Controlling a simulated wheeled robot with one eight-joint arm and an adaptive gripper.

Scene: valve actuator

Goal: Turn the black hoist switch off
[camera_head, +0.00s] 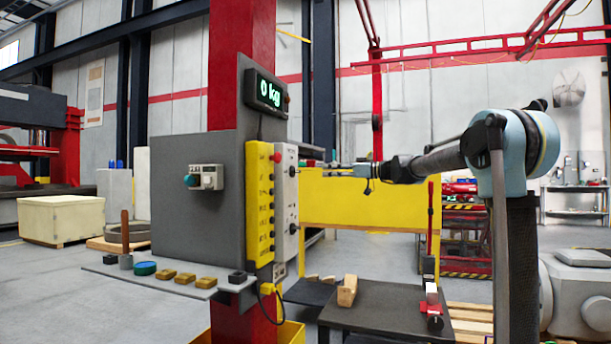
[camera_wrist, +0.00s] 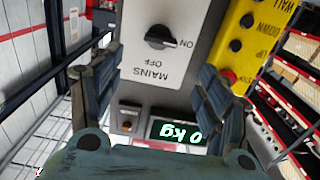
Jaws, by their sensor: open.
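A black rotary switch (camera_wrist: 160,38) on a light grey box shows upside down in the wrist view, with "ON", "OFF" and "MAINS" printed by it. Its handle lies about sideways, with one end toward "ON". In the head view the grey box (camera_head: 281,203) is seen from the side, with black knobs on its face. My gripper (camera_wrist: 155,72) is open, its two fingers spread on either side of the box face. The switch shows between and beyond the fingertips, with nothing held. In the head view my gripper (camera_head: 318,164) is just right of the box's upper part.
A yellow button box (camera_head: 260,203) with a red button stands beside the grey box. A display (camera_head: 267,92) reading "0 kg" is above. A grey shelf (camera_head: 190,287) with small parts and a dark table (camera_head: 385,310) with blocks are below. A yellow panel (camera_head: 345,202) is behind my gripper.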

